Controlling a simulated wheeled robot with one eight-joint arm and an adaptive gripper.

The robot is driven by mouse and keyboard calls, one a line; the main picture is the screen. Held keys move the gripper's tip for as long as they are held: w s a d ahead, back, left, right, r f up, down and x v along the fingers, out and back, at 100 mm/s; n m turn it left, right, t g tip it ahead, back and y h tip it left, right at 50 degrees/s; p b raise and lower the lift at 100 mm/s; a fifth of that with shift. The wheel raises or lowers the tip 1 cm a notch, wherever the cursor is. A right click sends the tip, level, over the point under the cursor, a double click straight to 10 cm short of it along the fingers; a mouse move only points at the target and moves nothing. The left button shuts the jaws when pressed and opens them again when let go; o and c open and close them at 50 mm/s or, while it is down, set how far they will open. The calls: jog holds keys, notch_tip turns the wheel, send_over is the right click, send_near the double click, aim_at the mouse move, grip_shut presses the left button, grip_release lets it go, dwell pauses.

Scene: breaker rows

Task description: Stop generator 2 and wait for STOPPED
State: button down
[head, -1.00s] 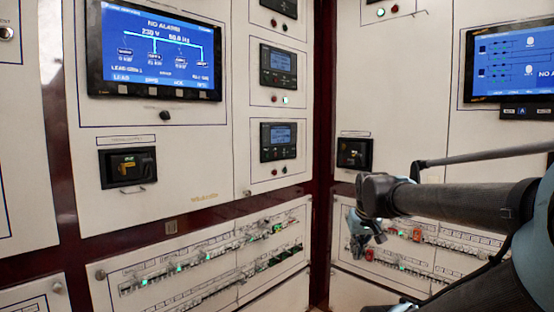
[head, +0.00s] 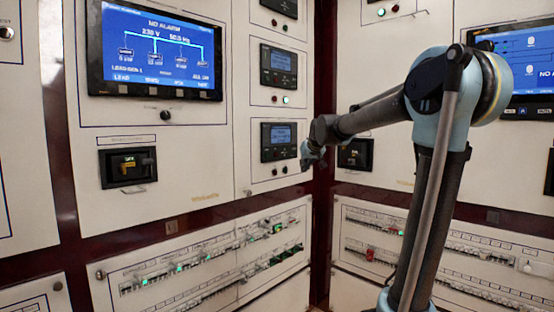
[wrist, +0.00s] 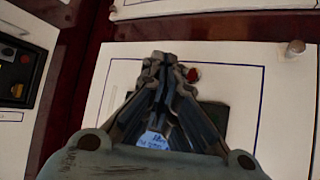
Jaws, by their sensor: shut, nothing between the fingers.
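Generator controllers stand in a column left of the corner: one at the top (head: 281,7), a middle one (head: 278,66) and a lower one (head: 279,141). Their number labels are too small to read. A red button (head: 274,171) sits under the lower one. My gripper (head: 306,160) is at the lower controller's right side. In the wrist view my gripper (wrist: 160,58) is shut and empty, beside a red button (wrist: 193,74); contact cannot be told. It partly hides a controller (wrist: 215,115).
A large blue screen (head: 156,50) at left reads NO ALARM and 230 V. Breaker rows (head: 200,262) run below. Another blue screen (head: 520,60) is partly hidden by my arm at right. A dark switch box (head: 127,167) sits below the left screen.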

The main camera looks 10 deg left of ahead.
aim_at(276, 154)
jog(key=w+a, duration=0.1)
jog(key=w+a+r, duration=0.2)
jog(key=shift+w+a, duration=0.15)
jog(key=shift+w, duration=0.25)
jog(key=shift+w+a, duration=0.9)
jog(key=shift+a, duration=0.25)
jog(key=shift+w+a, duration=0.9)
jog(key=shift+a, duration=0.3)
jog(key=shift+w+a, duration=0.9)
jog(key=shift+a, duration=0.25)
jog(key=shift+w+a, duration=0.1)
jog(key=shift+w+a+r, duration=0.1)
jog(key=shift+a, duration=0.15)
jog(key=shift+w+a, duration=0.3)
jog(key=shift+s+d, duration=0.55)
jog(key=shift+d, duration=0.1)
